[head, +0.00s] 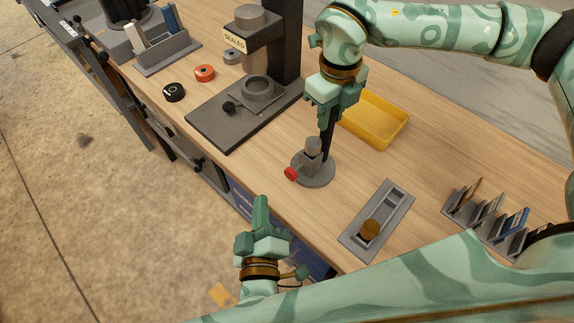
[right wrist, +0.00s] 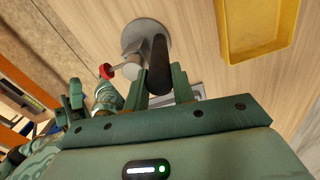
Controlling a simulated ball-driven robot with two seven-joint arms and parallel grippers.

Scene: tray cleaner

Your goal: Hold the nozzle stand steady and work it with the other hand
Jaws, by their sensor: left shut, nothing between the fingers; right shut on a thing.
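The nozzle stand has a round grey base (head: 314,172), a grey post and a red knob (head: 290,174) on its left side. It stands upright near the table's front edge, and it also shows in the right wrist view (right wrist: 150,32). A dark upright bar (head: 326,144) meets the base behind the post. My right gripper (head: 330,118) is shut on this bar from above, and the bar sits between its fingers in the right wrist view (right wrist: 160,80). My left gripper (head: 261,208) is shut and empty, in front of the table edge, apart from the red knob.
A yellow tray (head: 375,122) lies behind the stand. A dark press-like fixture (head: 238,118) with a "SEALED" label stands to the left. A grey slotted holder (head: 378,217) with a brown round piece lies to the right, with a card rack (head: 463,211) beyond.

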